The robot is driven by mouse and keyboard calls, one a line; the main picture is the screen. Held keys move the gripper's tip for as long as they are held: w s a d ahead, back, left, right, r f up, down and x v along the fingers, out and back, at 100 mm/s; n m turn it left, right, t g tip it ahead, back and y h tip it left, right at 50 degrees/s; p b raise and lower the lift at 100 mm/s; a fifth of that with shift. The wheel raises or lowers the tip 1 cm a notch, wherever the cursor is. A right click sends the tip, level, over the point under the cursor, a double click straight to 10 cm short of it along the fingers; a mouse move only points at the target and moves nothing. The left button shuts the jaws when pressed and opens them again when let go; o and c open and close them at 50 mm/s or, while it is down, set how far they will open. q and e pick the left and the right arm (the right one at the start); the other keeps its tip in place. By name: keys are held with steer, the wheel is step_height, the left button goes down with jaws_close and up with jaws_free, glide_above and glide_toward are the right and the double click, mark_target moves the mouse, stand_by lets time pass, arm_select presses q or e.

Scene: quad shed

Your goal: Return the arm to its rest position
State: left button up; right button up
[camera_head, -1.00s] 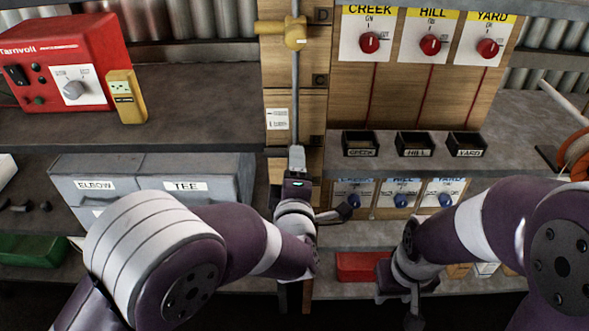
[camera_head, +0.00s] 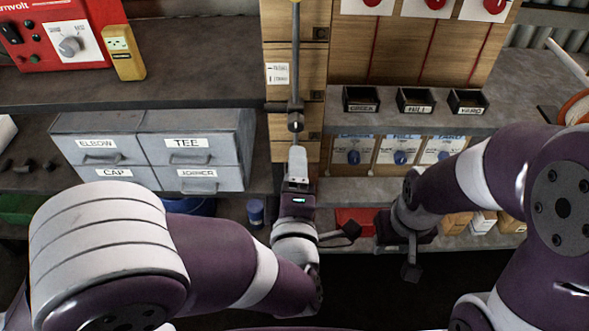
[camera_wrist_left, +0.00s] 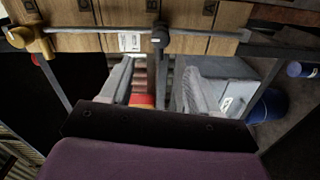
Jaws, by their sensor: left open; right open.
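My left gripper (camera_head: 297,156) is in the middle of the head view, pointing at the wooden post. In the left wrist view its two grey fingers (camera_wrist_left: 158,88) stand apart with nothing held between them. A vertical grey rod (camera_head: 295,60) with a dark collar (camera_head: 295,122) runs down the post, just beyond the fingertips. In the left wrist view the collar (camera_wrist_left: 159,38) shows beyond the fingers, apart from them. My right gripper (camera_head: 385,228) is low at the right, in front of the lower shelf; its fingers are hard to make out.
Grey drawers (camera_head: 190,143) labelled ELBOW, TEE, CAP and JOINER stand left of my left gripper. A red box (camera_head: 60,38) with a yellow outlet is above them. Labelled black bins (camera_head: 415,100) line the right shelf, with blue-knob panels (camera_head: 400,152) below. The floor between the arms looks clear.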

stand_by(0.4)
arm_select(q)
steer(key=s+d+f+m+g+h, duration=0.2)
steer(key=s+f+m+g, duration=0.1)
steer(key=f+m+g, duration=0.4)
steer(key=s+d+f+m+g+h, duration=0.3)
steer(key=s+f+m+g, duration=0.15)
steer(key=m, duration=0.45)
steer(key=a+g+y, duration=0.5)
steer(key=a, duration=1.9)
step_height(320, 180, up, 20)
steer(key=p, duration=2)
steer(key=shift+d+m, duration=0.3)
steer(key=shift+d, duration=0.1)
